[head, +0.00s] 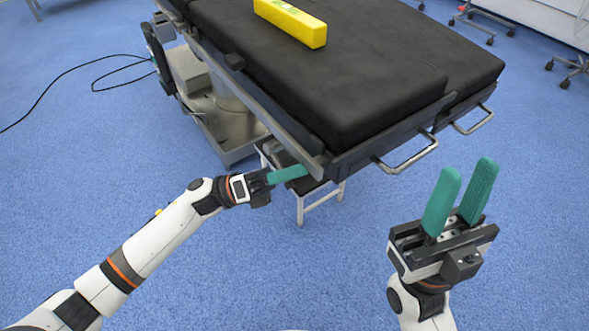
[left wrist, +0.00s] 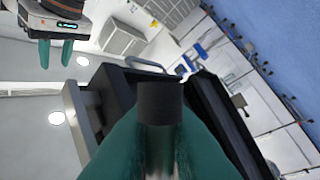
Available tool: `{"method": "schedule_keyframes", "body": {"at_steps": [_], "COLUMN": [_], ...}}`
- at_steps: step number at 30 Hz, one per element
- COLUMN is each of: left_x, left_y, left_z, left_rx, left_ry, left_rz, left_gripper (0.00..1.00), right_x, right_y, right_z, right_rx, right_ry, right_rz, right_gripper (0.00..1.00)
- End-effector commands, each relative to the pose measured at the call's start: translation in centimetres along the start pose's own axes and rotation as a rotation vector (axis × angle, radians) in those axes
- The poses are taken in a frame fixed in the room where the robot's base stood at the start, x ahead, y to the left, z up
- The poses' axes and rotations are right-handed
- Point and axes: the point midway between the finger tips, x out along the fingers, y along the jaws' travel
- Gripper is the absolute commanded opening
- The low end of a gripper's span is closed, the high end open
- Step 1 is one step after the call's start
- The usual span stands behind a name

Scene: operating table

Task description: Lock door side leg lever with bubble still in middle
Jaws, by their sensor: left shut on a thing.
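The operating table has a black padded top (head: 340,70). A yellow spirit level (head: 291,24) lies on it at the top of the head view; its bubble is too small to read. My left gripper (head: 303,171) reaches under the near left corner of the table. In the left wrist view its green fingers are shut around a metal shaft with a dark end (left wrist: 160,103), seemingly the leg lever. In the head view the table edge hides this lever. My right gripper (head: 468,170) is open and empty, right of the table's near end; it also shows in the left wrist view (left wrist: 55,54).
A metal handle loop (head: 408,160) sticks out from the table's near end. A small white-legged stool (head: 322,201) stands under the table near my left gripper. A black cable lies on the blue floor at left. The floor in front is clear.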

Motion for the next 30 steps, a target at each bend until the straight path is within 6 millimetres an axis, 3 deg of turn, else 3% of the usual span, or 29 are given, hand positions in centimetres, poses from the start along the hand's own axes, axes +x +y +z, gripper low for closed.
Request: {"method": "schedule_keyframes", "body": {"at_steps": [1, 5, 16, 30], "left_x": [0.0, 0.0, -0.7, -9.7], "left_y": [0.1, 0.1, 0.0, 0.0], "left_z": [0.1, 0.1, 0.1, 0.0], "left_rx": [0.0, 0.0, -0.001, -0.001], "left_ry": [-0.002, -0.002, -0.001, -0.002], "left_rz": [0.003, 0.002, -0.002, -0.004], "left_gripper": [0.15, 0.34, 0.34, 0.34], "right_x": [0.0, -0.1, 0.1, 1.1], "right_y": [0.0, 0.0, 0.0, 0.0], "right_z": [0.0, 0.0, 0.0, 0.2], "right_rx": [0.0, 0.0, 0.0, 0.0], "right_ry": [0.002, 0.003, 0.001, -0.01], "right_rz": [-0.001, -0.001, -0.001, 0.003], "right_gripper": [0.33, 0.33, 0.33, 0.33]}}
